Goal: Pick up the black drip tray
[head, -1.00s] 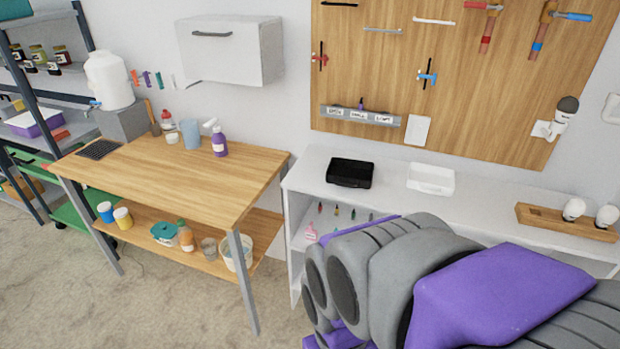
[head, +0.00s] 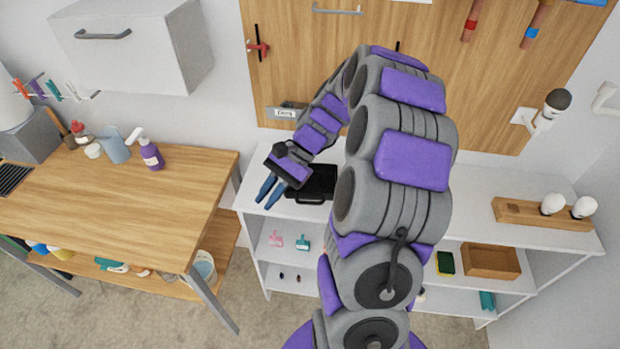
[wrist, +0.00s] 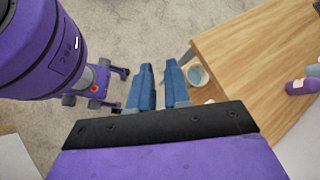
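A black tray-like object (head: 318,183) with a handle-like front bar lies on the white shelf top, partly hidden behind my gripper and arm. A dark ribbed tray (head: 12,178) lies on the wooden table's left end, cut by the picture's left edge. I cannot tell for sure which is the drip tray. My gripper (head: 270,192) is in front and just left of the black object in the head view, pointing down-left. Its two blue fingers are apart with nothing between them, as the wrist view (wrist: 161,88) also shows. Neither tray shows in the wrist view.
The wooden table (head: 110,205) holds a purple spray bottle (head: 151,154) and a pale jug (head: 115,145). The white shelf unit (head: 470,190) carries a wooden holder (head: 525,214) with white bulbs. Open floor lies in front.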

